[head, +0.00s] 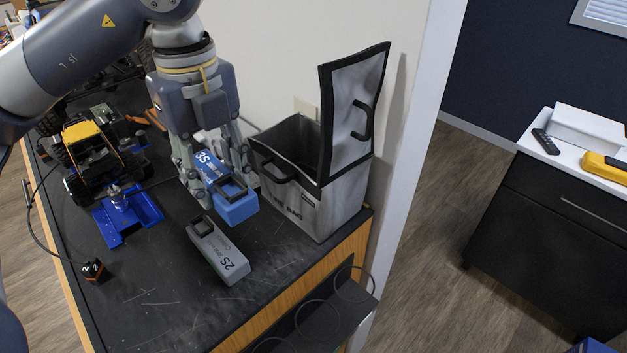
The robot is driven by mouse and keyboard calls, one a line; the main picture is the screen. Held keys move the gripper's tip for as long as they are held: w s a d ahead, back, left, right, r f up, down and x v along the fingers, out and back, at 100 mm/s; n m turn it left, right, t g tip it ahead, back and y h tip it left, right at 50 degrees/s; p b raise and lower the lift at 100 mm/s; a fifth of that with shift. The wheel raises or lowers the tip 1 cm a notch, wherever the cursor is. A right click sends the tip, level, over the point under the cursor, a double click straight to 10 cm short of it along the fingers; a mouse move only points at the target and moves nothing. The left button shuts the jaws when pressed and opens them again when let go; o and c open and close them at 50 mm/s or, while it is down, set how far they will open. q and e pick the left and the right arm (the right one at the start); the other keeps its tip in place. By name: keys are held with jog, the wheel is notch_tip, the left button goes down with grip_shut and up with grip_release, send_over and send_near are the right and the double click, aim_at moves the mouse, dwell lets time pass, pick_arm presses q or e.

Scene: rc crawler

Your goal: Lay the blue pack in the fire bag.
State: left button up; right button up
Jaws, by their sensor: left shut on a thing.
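The blue pack (236,207), marked 3S, is held in my left gripper (219,183), whose fingers are shut around it from above. The pack is tilted and appears to be above the dark bench top, left of the fire bag. The fire bag (327,209) is a grey box-like bag with black edging, standing at the bench's right end. Its lid stands up with a black handle on it, and its top is open. The bag's inside is dark and its floor is hidden. My right gripper is not in view.
A grey 2S pack (219,251) lies on the bench in front of the blue pack. A small black cube (95,270) with a cable lies near the left edge.

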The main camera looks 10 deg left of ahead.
pick_arm(q)
jog(key=shift+w+d+r, duration=0.2)
jog(key=shift+w+d, duration=0.05)
jog(key=shift+w, duration=0.1)
jog(key=w+d+p, duration=0.1)
jog(key=w, duration=0.1)
jog(key=w+d+p, duration=0.3)
jog(key=w, duration=0.1)
jog(key=shift+w+d+r, duration=0.25)
jog(key=shift+w, duration=0.05)
jog(key=w+d+p, duration=0.5)
jog(key=w, duration=0.3)
jog(key=f+p, duration=0.1)
jog(key=f, duration=0.3)
jog(key=f+p, duration=0.2)
jog(key=f, duration=0.2)
jog(key=shift+s+a+f, duration=0.15)
jog(key=shift+s+f, duration=0.05)
jog(key=shift+f, duration=0.1)
notch_tip(320, 180, down, 3)
jog(key=shift+f+p, duration=0.1)
jog(key=shift+p, duration=1.15)
jog(key=shift+f, duration=0.4)
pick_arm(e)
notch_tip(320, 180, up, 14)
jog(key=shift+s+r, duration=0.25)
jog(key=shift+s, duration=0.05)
pick_arm(q)
jog(key=shift+f, duration=0.15)
